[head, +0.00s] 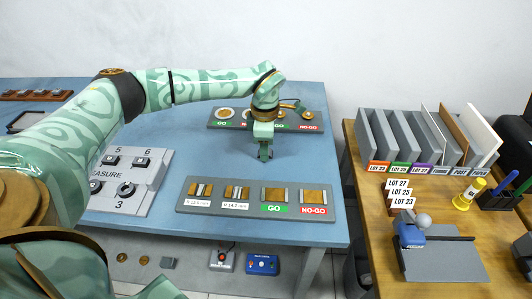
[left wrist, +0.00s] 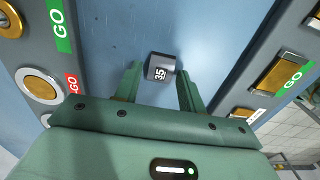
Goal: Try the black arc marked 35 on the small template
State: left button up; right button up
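The black arc (left wrist: 160,68) marked 35 is on the blue table in the left wrist view, between or just past my left fingertips. In the head view it is mostly hidden by my left gripper (head: 265,155). My left gripper also shows in the left wrist view (left wrist: 158,72), with fingers apart and a gap beside the arc. It points down, low over the table between two grey panels. The near panel (head: 255,212) holds two brass-and-grey templates, a left one (head: 200,189) and a right one (head: 237,191), with small R labels that look like 13.5 and 14.2 mm. My right gripper is out of view.
The near panel also has GO (head: 273,195) and NO-GO (head: 313,197) pieces. A far panel (head: 262,126) holds round gauges. A grey MEASURE board (head: 128,185) lies at left. A wooden table (head: 385,240) with upright slabs stands at right. Blue table between panels is mostly free.

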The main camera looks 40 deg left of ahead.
pick_arm(q)
jog(key=c, duration=0.7)
jog(key=shift+r+p, duration=2.1)
jog(key=shift+r, duration=0.55)
jog(key=shift+f, duration=0.1)
